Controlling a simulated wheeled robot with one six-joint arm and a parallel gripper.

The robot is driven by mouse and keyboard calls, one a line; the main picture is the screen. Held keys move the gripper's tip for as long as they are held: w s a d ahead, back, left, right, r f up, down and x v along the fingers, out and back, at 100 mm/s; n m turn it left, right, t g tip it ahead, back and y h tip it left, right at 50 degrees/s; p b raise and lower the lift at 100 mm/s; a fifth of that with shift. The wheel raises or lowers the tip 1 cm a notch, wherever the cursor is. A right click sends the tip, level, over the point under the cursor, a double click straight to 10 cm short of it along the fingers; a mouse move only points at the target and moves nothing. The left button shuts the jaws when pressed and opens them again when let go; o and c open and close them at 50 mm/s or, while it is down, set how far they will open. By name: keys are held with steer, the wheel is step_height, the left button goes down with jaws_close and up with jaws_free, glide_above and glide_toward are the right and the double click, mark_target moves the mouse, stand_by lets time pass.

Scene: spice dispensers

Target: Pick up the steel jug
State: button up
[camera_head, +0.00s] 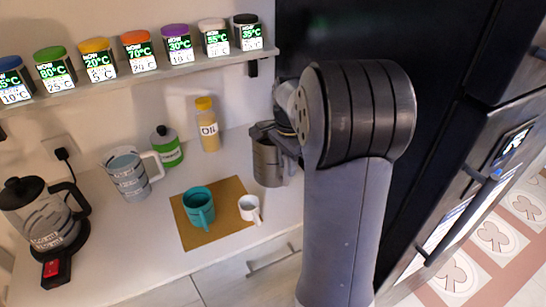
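The steel jug (267,163) is a grey metal vessel at the right end of the white counter, just left of my arm, and looks upright. My gripper (284,134) is at the jug's upper right side, by its rim and handle. My own arm hides much of the gripper, and the fingertips do not show clearly. I cannot tell whether the fingers are closed on the jug, or whether its base touches the counter.
A brown mat (217,233) holds a teal mug (198,207) and a white cup (250,209). An oil bottle (208,127), green bottle (166,148), measuring jug (128,175) and kettle (41,214) stand leftward. A shelf (160,75) of spice dispensers hangs above.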

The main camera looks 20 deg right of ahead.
steer(key=shift+f, duration=0.8)
steer(key=shift+c, duration=0.4)
jaws_close()
steer(key=shift+r, duration=0.1)
